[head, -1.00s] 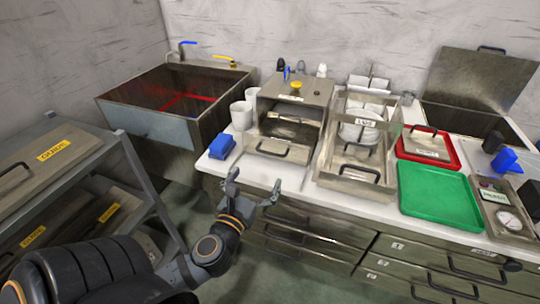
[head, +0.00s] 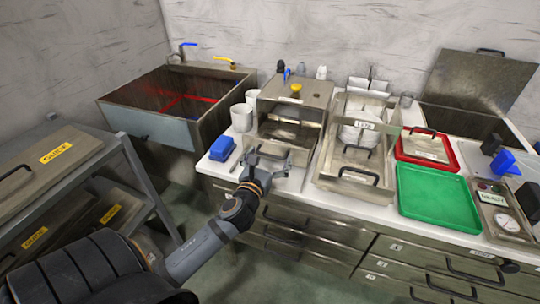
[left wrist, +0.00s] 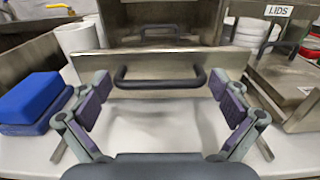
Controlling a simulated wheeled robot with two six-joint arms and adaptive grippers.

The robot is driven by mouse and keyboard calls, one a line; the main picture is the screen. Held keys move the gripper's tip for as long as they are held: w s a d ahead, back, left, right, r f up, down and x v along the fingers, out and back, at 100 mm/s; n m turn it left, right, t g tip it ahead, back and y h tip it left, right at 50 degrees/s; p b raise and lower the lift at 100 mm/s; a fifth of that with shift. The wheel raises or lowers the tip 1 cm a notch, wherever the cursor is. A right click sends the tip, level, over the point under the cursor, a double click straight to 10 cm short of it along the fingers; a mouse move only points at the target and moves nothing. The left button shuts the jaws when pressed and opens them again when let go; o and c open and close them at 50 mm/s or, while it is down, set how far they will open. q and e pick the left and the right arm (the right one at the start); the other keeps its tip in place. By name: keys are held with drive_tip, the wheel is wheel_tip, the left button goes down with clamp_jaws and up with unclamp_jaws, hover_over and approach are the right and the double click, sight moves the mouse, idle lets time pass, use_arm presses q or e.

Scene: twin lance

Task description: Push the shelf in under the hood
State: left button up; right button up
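The hood (head: 296,92) is a metal box with a yellow knob on top, standing on the white counter. The shelf is a metal slide with an upright front panel, sticking out from the hood's open front. Its front panel (left wrist: 190,62) and dark bar handle (left wrist: 160,79) fill the middle of the left wrist view. My left gripper (head: 265,157) is open and empty in front of the handle. In the left wrist view its fingers (left wrist: 165,105) stand spread either side of the handle, with white counter between them. I cannot tell whether they touch it. My right gripper is not in view.
A blue block (head: 221,148) and white cups (head: 242,117) stand left of the shelf. A green tray (head: 438,194) lies farther right. A sink (head: 170,105) is at the left.

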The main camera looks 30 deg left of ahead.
use_arm(q)
drive_tip(key=c, duration=1.2)
drive_tip(key=shift+o, duration=0.2)
drive_tip(key=p, duration=0.3)
approach(284, 135)
drive_tip(key=r, duration=0.1)
drive_tip(key=w+r, duration=0.1)
drive_tip(key=r, duration=0.1)
drive_tip(key=shift+w+a+r, duration=0.15)
drive_tip(key=shift+w+a, duration=0.15)
drive_tip(key=shift+w, duration=0.1)
drive_tip(key=x, duration=0.2)
drive_tip(key=p+x, duration=0.1)
drive_tip(key=x, duration=0.5)
drive_tip(key=shift+f, duration=0.35)
drive_tip(key=shift+d+r, duration=0.1)
